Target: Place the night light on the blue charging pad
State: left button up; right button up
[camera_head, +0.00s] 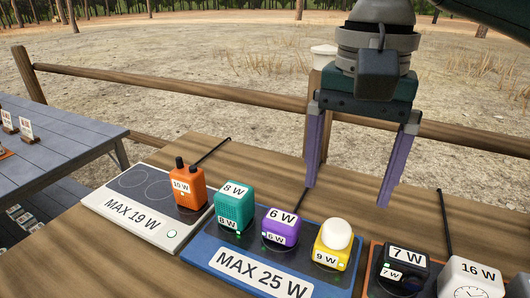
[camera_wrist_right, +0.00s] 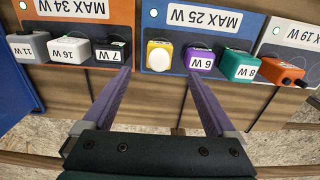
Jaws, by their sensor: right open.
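The night light (camera_head: 332,248) is a yellow block marked 9 W with a white dome. It stands upright at the right end of the blue charging pad (camera_head: 205,257), labelled MAX 25 W. In the wrist view the night light (camera_wrist_right: 163,56) is also on the blue pad (camera_wrist_right: 220,20). My right gripper (camera_head: 348,195) is open and empty, above and behind the night light. In the wrist view its purple fingers (camera_wrist_right: 160,74) are spread to either side of the night light, short of it. My left gripper is not in view.
The blue pad also holds a teal 8 W block (camera_head: 234,208) and a purple 6 W block (camera_head: 280,228). A white pad (camera_head: 110,212) at left holds an orange 10 W device (camera_head: 187,187). An orange pad (camera_wrist_right: 70,10) holds 7 W, 16 W and 11 W devices. A wooden rail runs behind.

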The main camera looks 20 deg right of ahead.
jog(key=s+a+f+n+y, duration=0.1)
jog(key=s+a+f+n, duration=0.1)
jog(key=a, duration=0.1)
jog(key=s+a+f+n+t, duration=0.1)
jog(key=s+a+f+n, duration=0.1)
jog(key=a+n, duration=0.1)
jog(key=s+a+f+n+y, duration=0.1)
jog(key=s+a+f+n, duration=0.1)
jog(key=a+n, duration=0.1)
jog(key=shift+s+a+f+t+y, duration=0.3)
jog(key=shift+s+a+f+t, duration=0.05)
jog(key=shift+s+a+t, duration=0.05)
jog(key=s, duration=0.1)
jog(key=s+f+n, duration=0.1)
jog(key=s+n+t, duration=0.1)
jog(key=shift+s+d+f, duration=0.15)
jog(key=shift+s+d, duration=0.1)
jog(key=shift+s, duration=0.15)
jog(key=s+d, duration=0.1)
jog(key=d, duration=0.1)
jog(key=s+d+n+h, duration=0.1)
jog(key=s+d, duration=0.1)
jog(key=s+d+h, duration=0.1)
jog(key=s+d, duration=0.1)
jog(key=shift+s+d+f+n+t, duration=0.1)
jog(key=shift+s+f+n+t, duration=0.15)
jog(key=shift+n+t, duration=0.15)
